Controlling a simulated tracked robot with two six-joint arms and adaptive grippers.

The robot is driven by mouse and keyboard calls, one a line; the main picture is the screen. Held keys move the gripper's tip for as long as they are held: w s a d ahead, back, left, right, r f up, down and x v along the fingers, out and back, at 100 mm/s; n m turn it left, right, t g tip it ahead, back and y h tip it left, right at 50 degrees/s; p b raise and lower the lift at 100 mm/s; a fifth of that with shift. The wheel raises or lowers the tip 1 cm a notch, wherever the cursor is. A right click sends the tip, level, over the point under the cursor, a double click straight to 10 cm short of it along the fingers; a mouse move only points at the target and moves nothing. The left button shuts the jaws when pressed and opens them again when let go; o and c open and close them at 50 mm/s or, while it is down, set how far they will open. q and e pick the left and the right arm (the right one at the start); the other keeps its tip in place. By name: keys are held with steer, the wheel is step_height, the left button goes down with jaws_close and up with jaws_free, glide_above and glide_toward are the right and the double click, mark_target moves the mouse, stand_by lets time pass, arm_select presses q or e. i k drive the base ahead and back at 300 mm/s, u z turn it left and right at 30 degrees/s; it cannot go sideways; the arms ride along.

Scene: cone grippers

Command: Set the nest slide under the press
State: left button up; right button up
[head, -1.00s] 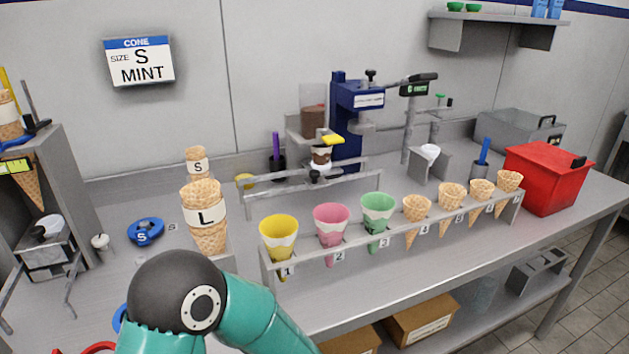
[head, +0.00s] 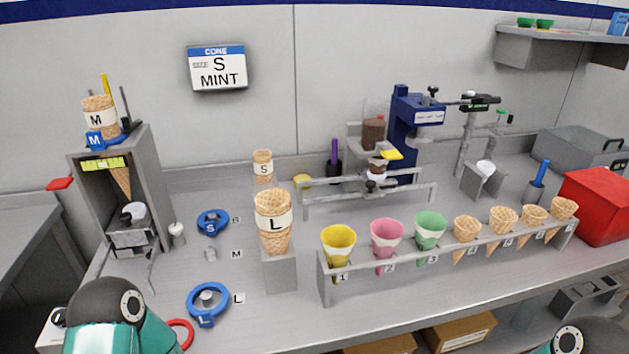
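The blue press (head: 403,125) stands at the back of the bench, right of centre, with its head reaching to the right. The nest slide (head: 376,176) sits on the grey rails (head: 330,202) left of the press column and in front of it, not below the press head. It carries a small cup-like nest with a dark band, and a yellow tab (head: 391,154) shows beside it. Whether the nest holds anything is too small to tell. Neither gripper is in view; only my arm joints show at the lower left and lower right corners.
A rack (head: 450,255) of coloured cups and waffle cones runs along the front of the rails. A large L cone (head: 273,222) stands left of it. A red bin (head: 595,205) is at right. Blue rings (head: 208,303) lie on the left bench.

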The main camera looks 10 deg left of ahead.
mark_target(375, 183)
steer(key=u, duration=0.8)
steer(key=k, duration=1.4)
steer(key=z, duration=1.2)
steer(key=i, duration=0.95)
steer(key=z, duration=0.05)
